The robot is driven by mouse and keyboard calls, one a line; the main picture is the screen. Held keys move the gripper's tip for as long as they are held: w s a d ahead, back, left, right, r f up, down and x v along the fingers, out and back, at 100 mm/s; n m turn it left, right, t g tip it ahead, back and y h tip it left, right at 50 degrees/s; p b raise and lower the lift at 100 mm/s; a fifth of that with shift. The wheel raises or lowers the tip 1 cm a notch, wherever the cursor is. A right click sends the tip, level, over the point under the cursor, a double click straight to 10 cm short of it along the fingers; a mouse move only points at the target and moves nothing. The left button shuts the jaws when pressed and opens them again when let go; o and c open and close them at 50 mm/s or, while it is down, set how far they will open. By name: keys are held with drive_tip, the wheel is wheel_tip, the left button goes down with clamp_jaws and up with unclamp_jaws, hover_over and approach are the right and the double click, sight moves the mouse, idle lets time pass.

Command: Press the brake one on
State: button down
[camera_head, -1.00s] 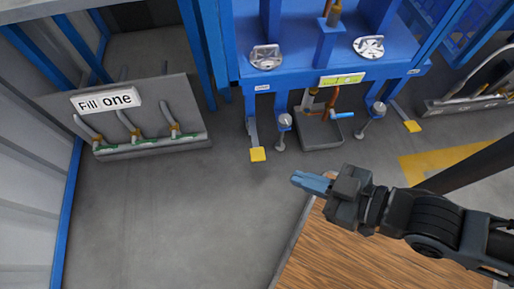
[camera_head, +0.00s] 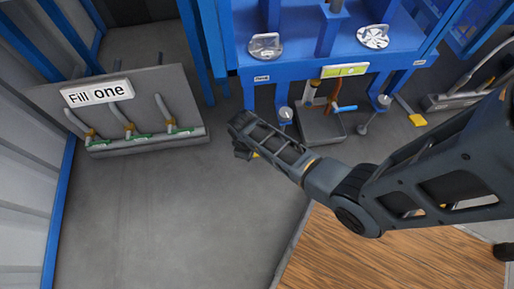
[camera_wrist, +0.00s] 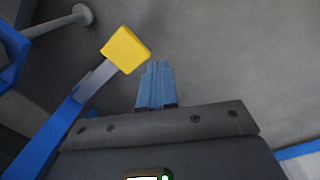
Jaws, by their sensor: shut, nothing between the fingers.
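Two yellow-ended pedals stick out below the blue frame. In the head view the left yellow pedal (camera_head: 256,155) is mostly hidden behind my gripper, and the right yellow pedal (camera_head: 417,119) is clear. A small white label (camera_head: 262,78) above the left pedal is too small to read. In the wrist view a yellow pedal pad (camera_wrist: 125,49) on a grey and blue lever lies just left of the fingertips. My gripper (camera_wrist: 157,66) has its blue fingers together with nothing between them. Whether they touch the pad I cannot tell.
A panel marked "Fill one" (camera_head: 97,92) with several hoses stands at the left. A grey box (camera_head: 320,126) with pipes and two small round-topped posts stand under the blue frame (camera_head: 290,62). A wooden surface (camera_head: 350,255) is at the bottom. Grey floor is clear at lower left.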

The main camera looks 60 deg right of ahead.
drive_tip(key=w+d, duration=0.1)
drive_tip(key=w+d+r+g, duration=0.1)
drive_tip(key=d, duration=0.1)
drive_tip(key=w+d+g, duration=0.1)
drive_tip(key=d, duration=0.1)
drive_tip(key=shift+r+y+b, duration=0.3)
drive_tip(key=shift+d+r+g, duration=0.3)
drive_tip(key=shift+d, duration=0.15)
drive_tip(key=shift+f, duration=0.15)
drive_tip(key=b+x, duration=0.6)
drive_tip(key=shift+f, duration=0.35)
drive_tip(key=shift+f, duration=0.1)
